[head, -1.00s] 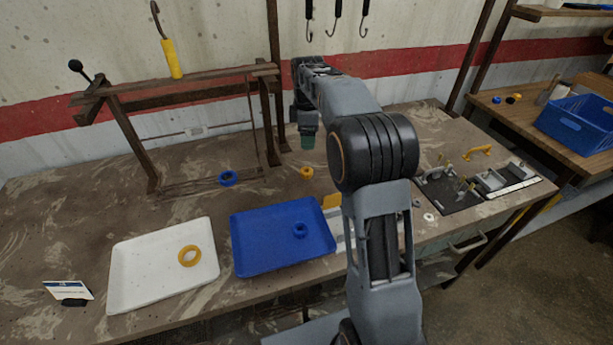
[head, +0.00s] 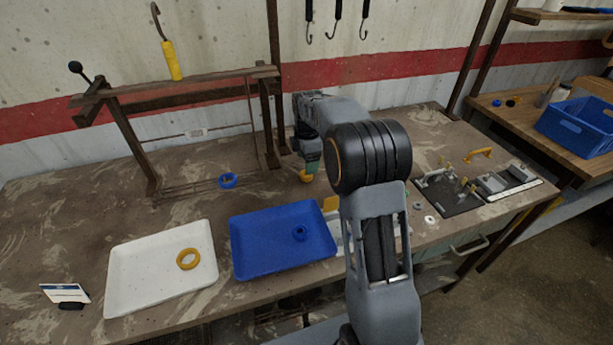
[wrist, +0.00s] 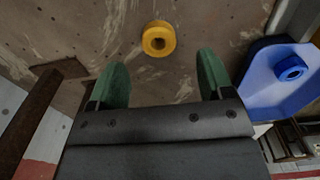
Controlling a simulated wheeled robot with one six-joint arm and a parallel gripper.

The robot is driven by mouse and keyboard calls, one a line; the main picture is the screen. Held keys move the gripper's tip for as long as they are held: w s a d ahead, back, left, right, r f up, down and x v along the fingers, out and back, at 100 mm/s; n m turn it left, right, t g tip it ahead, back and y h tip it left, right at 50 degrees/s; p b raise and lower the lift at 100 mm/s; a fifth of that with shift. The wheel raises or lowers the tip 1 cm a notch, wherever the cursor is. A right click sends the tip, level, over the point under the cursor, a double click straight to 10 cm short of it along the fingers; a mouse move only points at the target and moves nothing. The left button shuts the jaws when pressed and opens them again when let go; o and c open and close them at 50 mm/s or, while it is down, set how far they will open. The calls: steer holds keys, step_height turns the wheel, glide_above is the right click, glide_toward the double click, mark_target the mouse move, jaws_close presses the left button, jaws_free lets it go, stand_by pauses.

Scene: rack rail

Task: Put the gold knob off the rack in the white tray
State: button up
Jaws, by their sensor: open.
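The gold knob (head: 306,177) sits on the bench just right of the rack (head: 180,92), partly hidden by my gripper. In the wrist view the gold knob (wrist: 159,39) is a short round piece with a hollow centre, ahead of and between the green fingertips. My gripper (wrist: 161,65) is open and empty, its fingers apart on either side of the knob's line, not visibly touching it. In the head view my gripper (head: 309,163) is close over the knob. The white tray (head: 135,272) lies at the front left with a gold ring (head: 188,259) in it.
A blue tray (head: 262,256) with a blue ring (head: 300,232) lies beside the white tray. Another blue ring (head: 228,181) is at the rack's foot. A small card (head: 66,292) stands at far left. A black fixture board (head: 455,197) lies at right.

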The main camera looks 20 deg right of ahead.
step_height(320, 180, down, 5)
steer(key=shift+w+a+r, duration=0.1)
stand_by(0.3)
steer(key=c, duration=1.1)
